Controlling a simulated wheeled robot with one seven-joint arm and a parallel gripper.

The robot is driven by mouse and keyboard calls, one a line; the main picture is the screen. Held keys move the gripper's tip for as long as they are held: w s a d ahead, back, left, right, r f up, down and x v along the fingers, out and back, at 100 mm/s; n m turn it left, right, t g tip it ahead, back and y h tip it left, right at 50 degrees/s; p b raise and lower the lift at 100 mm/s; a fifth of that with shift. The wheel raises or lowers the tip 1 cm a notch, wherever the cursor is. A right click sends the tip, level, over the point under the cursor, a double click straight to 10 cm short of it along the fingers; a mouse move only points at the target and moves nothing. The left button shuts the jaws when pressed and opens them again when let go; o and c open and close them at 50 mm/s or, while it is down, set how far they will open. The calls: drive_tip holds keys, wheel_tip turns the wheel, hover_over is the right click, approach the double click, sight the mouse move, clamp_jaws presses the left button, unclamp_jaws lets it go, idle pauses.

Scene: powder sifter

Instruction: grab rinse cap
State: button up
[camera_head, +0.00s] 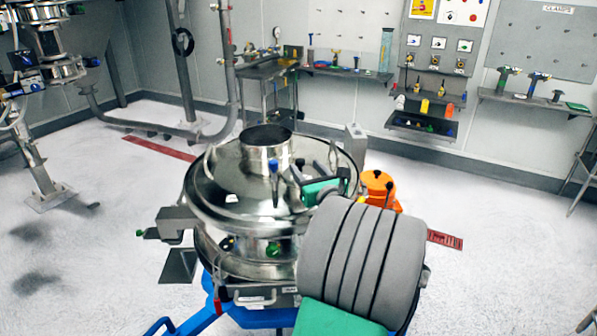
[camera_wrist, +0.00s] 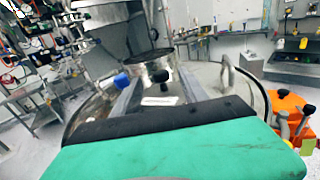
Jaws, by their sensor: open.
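My gripper (camera_wrist: 160,92) is open, its two grey fingers pointing forward over the sifter's lid in the wrist view. In the head view, my gripper (camera_head: 308,167) is above the right side of the steel sifter (camera_head: 215,195). A blue knob (camera_wrist: 122,80) shows by the left finger, and a black knob (camera_wrist: 160,76) shows between the fingers. In the head view the blue knob (camera_head: 273,165) stands in front of the steel inlet cylinder (camera_head: 266,152). I cannot tell which part is the rinse cap. Nothing is visibly held.
An orange container (camera_head: 377,183) stands just right of the sifter; it also shows in the wrist view (camera_wrist: 292,108). A wall shelf (camera_head: 425,122) with small coloured items is at the back. The floor to the left and right is mostly free.

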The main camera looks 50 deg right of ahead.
sight(302, 162)
drive_tip(key=x, duration=0.3)
drive_tip(key=shift+w+d+p, duration=0.2)
drive_tip(key=shift+w+p, duration=0.1)
drive_tip(key=shift+s+r, duration=0.1)
clamp_jaws()
